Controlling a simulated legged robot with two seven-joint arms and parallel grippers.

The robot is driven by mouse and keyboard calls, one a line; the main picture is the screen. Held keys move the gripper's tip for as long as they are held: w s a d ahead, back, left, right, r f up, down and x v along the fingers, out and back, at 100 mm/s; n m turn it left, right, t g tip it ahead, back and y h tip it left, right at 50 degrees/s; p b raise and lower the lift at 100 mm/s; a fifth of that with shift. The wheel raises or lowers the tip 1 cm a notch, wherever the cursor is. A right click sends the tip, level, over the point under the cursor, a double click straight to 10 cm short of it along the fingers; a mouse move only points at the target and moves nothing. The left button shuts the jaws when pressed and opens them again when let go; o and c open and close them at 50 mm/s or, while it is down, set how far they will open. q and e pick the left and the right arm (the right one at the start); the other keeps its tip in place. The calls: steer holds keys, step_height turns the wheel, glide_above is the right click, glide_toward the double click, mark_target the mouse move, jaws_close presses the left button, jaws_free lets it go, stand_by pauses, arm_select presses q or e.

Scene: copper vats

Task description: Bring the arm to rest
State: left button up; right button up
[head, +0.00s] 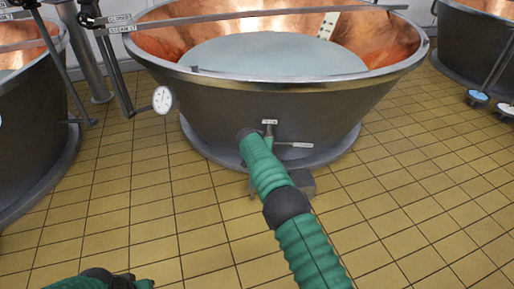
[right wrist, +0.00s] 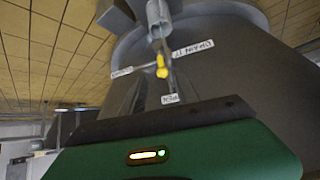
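My right arm reaches from the lower right of the head view to the front of the middle copper vat (head: 200,105). The valve's grey lever (head: 296,145) points right. Contact with the valve cannot be judged. My left gripper (head: 122,281) is partly visible at the bottom left edge.
Pale liquid (head: 265,55) fills the middle vat. Other vats stand at the left (head: 35,125) and right (head: 470,50). A grey block (head: 302,183) is on the floor by the arm. The tiled floor (head: 140,205) in front is mostly clear.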

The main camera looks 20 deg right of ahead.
steer(key=shift+f, duration=0.15)
steer(key=shift+a, duration=0.15)
steer(key=s+a+r+n+g+y, duration=0.1)
steer(key=s+a+n+g+y, duration=0.15)
steer(key=s, duration=2.05)
steer(key=s+a+r+n+g+y, duration=0.15)
steer(key=s+n, duration=0.25)
steer(key=s, duration=1.9)
step_height(320, 180, up, 37)
steer(key=g+p, duration=0.1)
steer(key=p, duration=3.7)
steer(key=shift+a+y+p, duration=0.3)
steer(key=shift+y, duration=0.1)
